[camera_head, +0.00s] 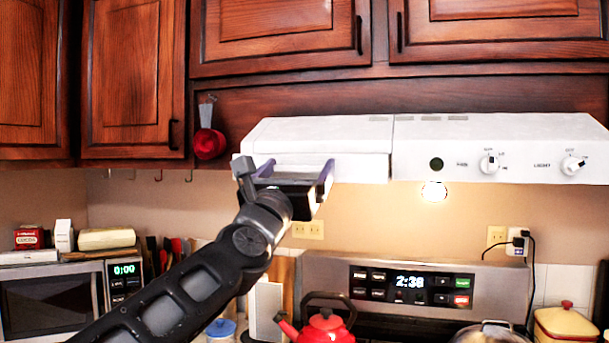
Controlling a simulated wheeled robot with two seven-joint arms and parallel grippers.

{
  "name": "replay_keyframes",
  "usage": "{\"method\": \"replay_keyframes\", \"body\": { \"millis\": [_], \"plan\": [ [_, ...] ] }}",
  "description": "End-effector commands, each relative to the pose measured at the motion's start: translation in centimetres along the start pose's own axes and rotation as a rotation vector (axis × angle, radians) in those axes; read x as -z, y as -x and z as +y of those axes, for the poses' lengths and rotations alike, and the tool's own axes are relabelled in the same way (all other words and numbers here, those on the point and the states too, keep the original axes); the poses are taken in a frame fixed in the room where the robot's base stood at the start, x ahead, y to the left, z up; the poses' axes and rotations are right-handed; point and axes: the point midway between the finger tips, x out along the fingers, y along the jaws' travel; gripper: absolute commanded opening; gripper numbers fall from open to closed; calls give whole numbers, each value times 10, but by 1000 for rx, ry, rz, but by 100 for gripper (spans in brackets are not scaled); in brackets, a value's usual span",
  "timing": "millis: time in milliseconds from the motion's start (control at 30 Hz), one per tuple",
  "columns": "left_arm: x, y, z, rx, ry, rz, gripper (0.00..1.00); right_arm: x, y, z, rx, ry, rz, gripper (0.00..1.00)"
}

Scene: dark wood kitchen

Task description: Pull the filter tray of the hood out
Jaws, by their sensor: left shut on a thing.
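The white range hood (490,145) hangs under the wooden cabinets. Its left section, the filter tray (362,168), has a plain front and a vertical seam where it meets the knob panel on the right. My left gripper (296,172) is at the lower front edge of this tray, left of its middle. Its two purple-tipped fingers stand apart with the tray's edge between them, and it is shut on the tray. The gripper body hides part of the tray's lower edge and underside. My right gripper is not in view.
A red measuring cup (209,143) hangs left of the hood. Below are a stove with a lit clock panel (411,284), a red kettle (325,326) and a metal pot (490,333). A microwave (54,300) stands at left. Cabinet doors above are closed.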

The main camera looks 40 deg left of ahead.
Motion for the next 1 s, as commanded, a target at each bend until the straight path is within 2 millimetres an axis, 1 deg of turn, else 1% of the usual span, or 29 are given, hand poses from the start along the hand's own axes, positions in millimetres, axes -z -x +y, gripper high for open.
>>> {"method": "replay_keyframes", "body": {
  "millis": [33, 200, 300, 400, 600, 900, 933, 1000],
  "plan": [
    [-6, 13, 0, -1, 0, -4, 18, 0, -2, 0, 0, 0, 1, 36],
    [-21, 46, 0, 0, -1, -3, 18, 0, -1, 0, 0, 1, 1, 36],
    [-27, 61, 0, 0, -1, -2, 18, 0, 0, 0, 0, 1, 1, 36],
    [-31, 71, 0, -1, -1, -2, 18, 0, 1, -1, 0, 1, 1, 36],
    [-33, 79, 0, 0, -1, 0, 18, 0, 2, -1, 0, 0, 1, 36],
    [-33, 79, 0, 0, -1, 0, 18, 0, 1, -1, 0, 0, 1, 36],
    [-33, 79, 0, 0, -1, 0, 93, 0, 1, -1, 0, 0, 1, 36],
    [-33, 79, 0, 0, -1, 0, 99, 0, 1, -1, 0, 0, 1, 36]
  ]
}}
